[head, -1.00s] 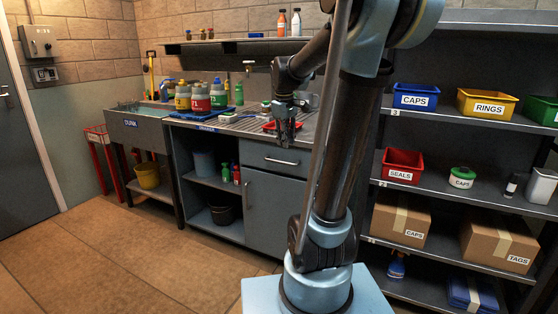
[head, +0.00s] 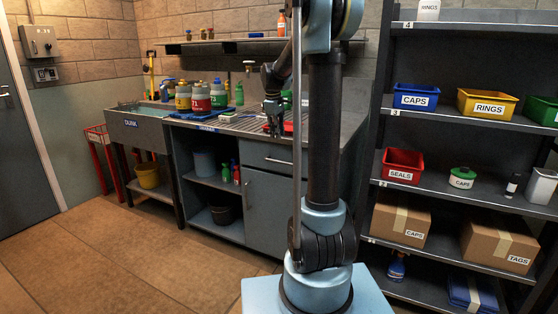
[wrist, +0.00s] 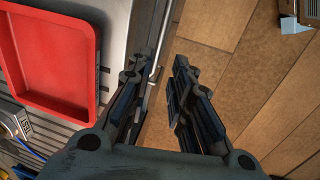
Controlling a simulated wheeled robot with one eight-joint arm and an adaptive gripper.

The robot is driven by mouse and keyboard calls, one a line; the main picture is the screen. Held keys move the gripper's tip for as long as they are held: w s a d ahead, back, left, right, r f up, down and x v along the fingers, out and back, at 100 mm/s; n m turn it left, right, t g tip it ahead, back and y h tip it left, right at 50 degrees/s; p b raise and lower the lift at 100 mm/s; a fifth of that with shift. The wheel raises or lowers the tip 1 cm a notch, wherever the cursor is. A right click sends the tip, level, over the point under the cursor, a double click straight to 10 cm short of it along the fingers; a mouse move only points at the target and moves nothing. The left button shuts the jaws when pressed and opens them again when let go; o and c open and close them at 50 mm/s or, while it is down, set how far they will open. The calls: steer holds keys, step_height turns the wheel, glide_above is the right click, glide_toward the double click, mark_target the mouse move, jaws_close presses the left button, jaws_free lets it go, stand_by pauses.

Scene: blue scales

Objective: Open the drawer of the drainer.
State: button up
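The drainer is the grey ridged counter top (head: 240,119) on a cabinet, with a blue label on its front edge. Its drawer (head: 260,152) is a grey front below the top, right of the open shelves, and looks closed. A bar handle (head: 279,161) crosses the drawer front. My gripper (head: 273,130) is above the counter's front edge, over the drawer. In the wrist view my gripper (wrist: 163,68) is open and empty, pointing down past that edge. A thin silver bar, apparently the handle (wrist: 153,78), shows between the fingers, nearer the left one. Contact cannot be told.
A red tray (wrist: 45,50) lies on the counter close to my gripper. Several bottles (head: 200,97) stand farther left on the counter. A shelf unit (head: 440,135) with bins and boxes stands at right. The floor (head: 150,245) in front of the cabinet is clear.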

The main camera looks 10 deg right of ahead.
glide_toward(279, 157)
steer(key=s+f, duration=0.1)
steer(key=f, duration=0.1)
steer(key=s+f, duration=0.1)
steer(key=f, duration=0.2)
steer(key=s+f, duration=0.1)
steer(key=f, duration=0.1)
steer(key=shift+s+d+f, duration=0.15)
steer(key=shift+f, duration=0.25)
jaws_close()
